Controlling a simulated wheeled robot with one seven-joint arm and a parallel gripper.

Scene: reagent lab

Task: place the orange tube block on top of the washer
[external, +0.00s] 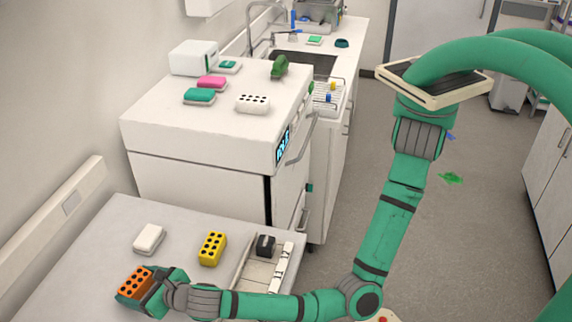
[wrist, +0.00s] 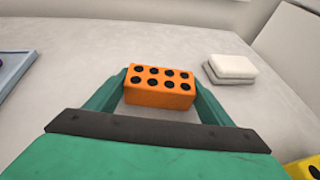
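The orange tube block (external: 135,283), with several dark holes in its top, is at the front left of the near table. My gripper (external: 148,292) is at the block, reaching in from the right. In the wrist view the orange block (wrist: 158,90) sits between the two green fingers (wrist: 160,92), which close on its two ends with no clear gap. Whether its underside touches the table cannot be told. The washer (external: 205,125) is the white machine behind the table, with a blue display on its front right.
A yellow holed block (external: 212,249), white block (external: 149,238) and tray (external: 262,273) are on the table.

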